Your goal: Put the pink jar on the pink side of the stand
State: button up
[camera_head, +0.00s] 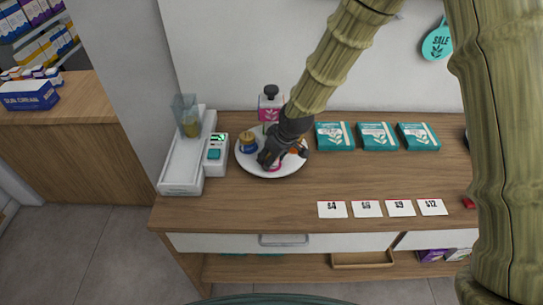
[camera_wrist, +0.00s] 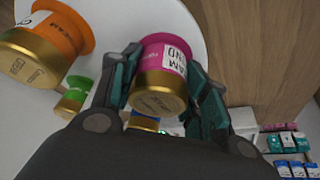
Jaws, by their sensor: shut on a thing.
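The pink jar (camera_wrist: 163,58) has a gold lower part and a white label in the wrist view. My gripper (camera_wrist: 160,78) is shut on it, one finger on each side. In the head view my gripper (camera_head: 272,158) is over the round white plate (camera_head: 246,166), and a bit of the pink jar (camera_head: 274,168) shows beneath it. I cannot tell if the jar touches the plate.
Around the pink jar are an orange jar (camera_wrist: 50,38), a small green one (camera_wrist: 74,96) and a blue one (camera_wrist: 146,122). A scale (camera_head: 215,150) and a tray (camera_head: 184,165) are left of the plate. Teal boxes (camera_head: 377,136) and price cards (camera_head: 367,208) are right; the counter between is clear.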

jog(key=shift+f, duration=0.15)
jog(key=o, duration=1.1)
jog(key=shift+c, duration=0.2)
jog(key=b+v, duration=0.2)
jog(key=v, duration=1)
